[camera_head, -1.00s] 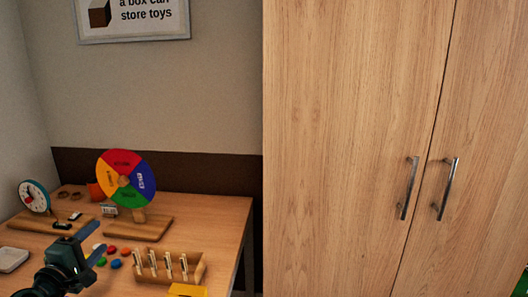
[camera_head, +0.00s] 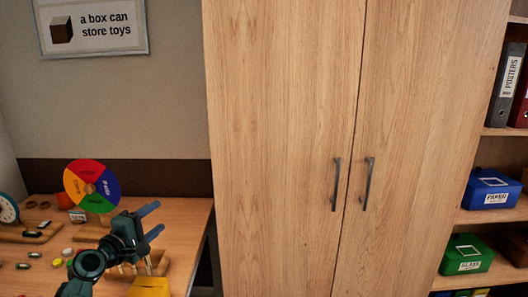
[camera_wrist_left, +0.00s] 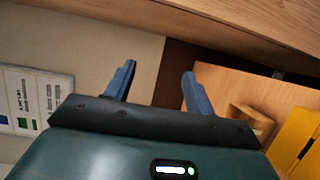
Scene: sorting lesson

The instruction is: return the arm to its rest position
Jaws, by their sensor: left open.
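My left gripper (camera_head: 150,222) is in the lower left of the head view, above the right part of the wooden table (camera_head: 191,238). Its two blue fingers are apart with nothing between them. The left wrist view also shows the open, empty fingers (camera_wrist_left: 158,85) of this gripper. My left arm hides part of a wooden rack (camera_head: 160,262) behind it. My right gripper is in neither view.
A colour wheel (camera_head: 90,186) on a stand, a clock (camera_head: 8,209) and several small pieces sit on the table. A yellow box (camera_head: 150,287) is at its front. A tall closed wooden cabinet (camera_head: 285,150) stands right of the table, then shelves with a blue box (camera_head: 490,188) and green box (camera_head: 466,255).

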